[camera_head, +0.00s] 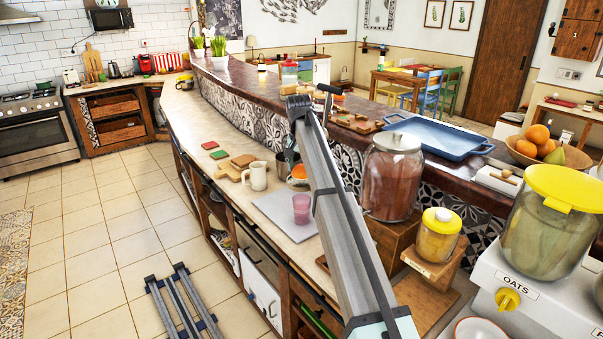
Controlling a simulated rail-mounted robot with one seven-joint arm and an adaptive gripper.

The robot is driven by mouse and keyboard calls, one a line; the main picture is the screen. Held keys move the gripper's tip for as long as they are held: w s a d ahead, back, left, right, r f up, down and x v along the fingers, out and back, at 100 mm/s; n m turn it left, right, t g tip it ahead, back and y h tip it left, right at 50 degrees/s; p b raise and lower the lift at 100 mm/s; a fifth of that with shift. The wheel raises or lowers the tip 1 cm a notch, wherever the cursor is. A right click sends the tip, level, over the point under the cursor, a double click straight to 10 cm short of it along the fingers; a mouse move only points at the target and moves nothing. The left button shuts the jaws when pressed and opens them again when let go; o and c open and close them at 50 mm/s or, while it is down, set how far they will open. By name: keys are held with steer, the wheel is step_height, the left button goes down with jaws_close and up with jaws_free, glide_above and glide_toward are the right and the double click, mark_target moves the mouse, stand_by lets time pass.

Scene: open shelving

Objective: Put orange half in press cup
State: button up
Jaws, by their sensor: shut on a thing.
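An orange half (299,171) shows as a small orange patch on the counter side, just left of my grey arm link. My gripper (290,161) is the dark shape at the orange half, small and partly hidden behind the arm. It is shut on the orange half. A grey metal rim (298,183) shows just below the orange half and looks like the press cup. I cannot tell whether the orange half touches it or hangs above it. The rest of the press is hidden or too small to make out.
A purple glass (302,208) stands on a grey mat (274,216) close by. A cream mug (258,176) and a wooden board (229,173) are to the left. A large jar (391,180) and a yellow-lidded jar (438,236) stand right of my arm.

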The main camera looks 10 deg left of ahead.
mark_target(300, 170)
steer(key=shift+f, duration=1.25)
steer(key=shift+f, duration=0.2)
steer(key=o, duration=1.2)
steer(key=r, duration=0.4)
steer(key=s+r+b, duration=0.1)
steer(key=r, duration=0.3)
steer(key=r+b, duration=0.1)
steer(key=r, duration=0.3)
steer(key=shift+s+a+r, duration=0.15)
steer(key=shift+s+a, duration=0.05)
